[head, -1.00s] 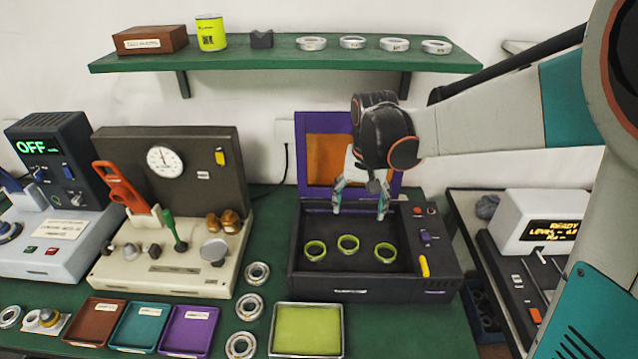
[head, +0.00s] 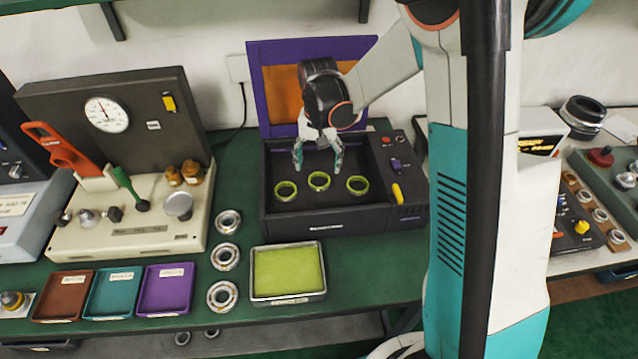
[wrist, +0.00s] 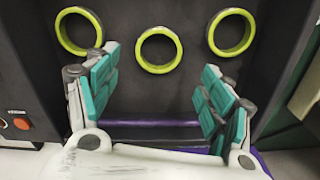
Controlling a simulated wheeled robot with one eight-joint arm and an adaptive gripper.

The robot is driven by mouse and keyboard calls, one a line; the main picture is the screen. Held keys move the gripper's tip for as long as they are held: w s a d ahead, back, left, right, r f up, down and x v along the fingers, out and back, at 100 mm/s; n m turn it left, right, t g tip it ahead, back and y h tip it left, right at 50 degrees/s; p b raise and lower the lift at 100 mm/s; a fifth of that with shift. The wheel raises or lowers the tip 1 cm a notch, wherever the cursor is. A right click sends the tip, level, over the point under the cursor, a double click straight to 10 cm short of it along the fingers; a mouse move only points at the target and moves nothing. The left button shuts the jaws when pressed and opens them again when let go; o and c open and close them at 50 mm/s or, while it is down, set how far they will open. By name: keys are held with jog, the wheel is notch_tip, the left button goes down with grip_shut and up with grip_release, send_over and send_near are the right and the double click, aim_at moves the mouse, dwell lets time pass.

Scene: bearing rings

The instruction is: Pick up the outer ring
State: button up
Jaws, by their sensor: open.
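Three yellow-green rings lie flat and apart in the dark open case (head: 325,220): a left ring (head: 286,191), a middle ring (head: 319,181) and a right ring (head: 357,185). They also show in the wrist view as a left ring (wrist: 79,31), a middle ring (wrist: 159,50) and a right ring (wrist: 231,32). My gripper (head: 317,170) is over the back part of the case, fingers down, open and empty. In the wrist view my gripper (wrist: 157,75) has its teal-padded fingers spread wide, with the middle ring ahead between them. No label tells which ring is the outer ring.
The case's purple lid (head: 255,85) stands open behind. A metal tray with a green pad (head: 289,298) sits in front. Metal bearings (head: 225,256) and small brown, teal and purple trays (head: 164,290) lie to the left. A gauge machine (head: 150,235) stands further left.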

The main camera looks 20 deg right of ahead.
aim_at(319, 179)
jog(key=f, duration=0.1)
jog(key=f+b, duration=0.1)
jog(key=f, duration=0.1)
jog(key=f+b, duration=0.1)
jog(key=f, duration=0.1)
jog(key=shift+s+f, duration=0.15)
jog(key=shift+s, duration=0.15)
jog(key=c, duration=1.2)
